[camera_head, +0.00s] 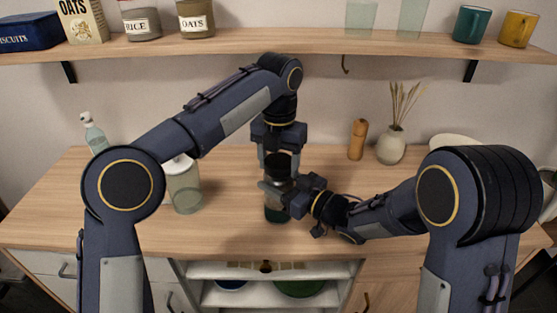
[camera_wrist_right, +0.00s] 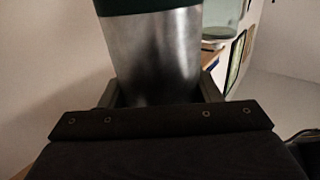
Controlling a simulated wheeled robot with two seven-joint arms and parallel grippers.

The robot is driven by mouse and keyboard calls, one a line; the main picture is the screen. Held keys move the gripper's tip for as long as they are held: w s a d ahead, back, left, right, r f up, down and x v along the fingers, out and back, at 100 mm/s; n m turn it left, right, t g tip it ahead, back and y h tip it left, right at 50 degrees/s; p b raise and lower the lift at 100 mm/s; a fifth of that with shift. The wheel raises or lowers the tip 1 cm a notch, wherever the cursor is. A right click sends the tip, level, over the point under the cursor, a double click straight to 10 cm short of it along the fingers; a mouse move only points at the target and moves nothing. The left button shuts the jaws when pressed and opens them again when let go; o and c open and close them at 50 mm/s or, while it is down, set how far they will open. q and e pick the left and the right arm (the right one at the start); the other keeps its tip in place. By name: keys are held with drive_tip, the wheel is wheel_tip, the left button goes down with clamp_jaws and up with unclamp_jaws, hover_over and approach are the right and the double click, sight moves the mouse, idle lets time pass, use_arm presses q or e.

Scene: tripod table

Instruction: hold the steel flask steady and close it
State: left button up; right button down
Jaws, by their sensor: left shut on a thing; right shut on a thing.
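The steel flask (camera_head: 276,214) stands upright on the wooden counter, with a dark green base. My right gripper (camera_head: 283,190) comes in from the right and is shut on the flask's body. In the right wrist view the flask's steel wall (camera_wrist_right: 150,55) sits between the fingers (camera_wrist_right: 160,95). My left gripper (camera_head: 279,146) points down from above and is shut on a dark cap (camera_head: 278,162) at the flask's top. The cap is in line with the flask. I cannot tell whether it touches the rim or is seated.
A pale lidded jar (camera_head: 184,188) and a soap bottle (camera_head: 94,135) stand to the left. A wooden mill (camera_head: 357,139) and a vase (camera_head: 391,147) stand behind right. A shelf (camera_head: 330,41) with jars and mugs runs above. The counter's front middle is clear.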

use_arm(q)
drive_tip(key=o, duration=1.1)
drive_tip(key=shift+r, duration=2.25)
drive_tip(key=shift+c, duration=0.5)
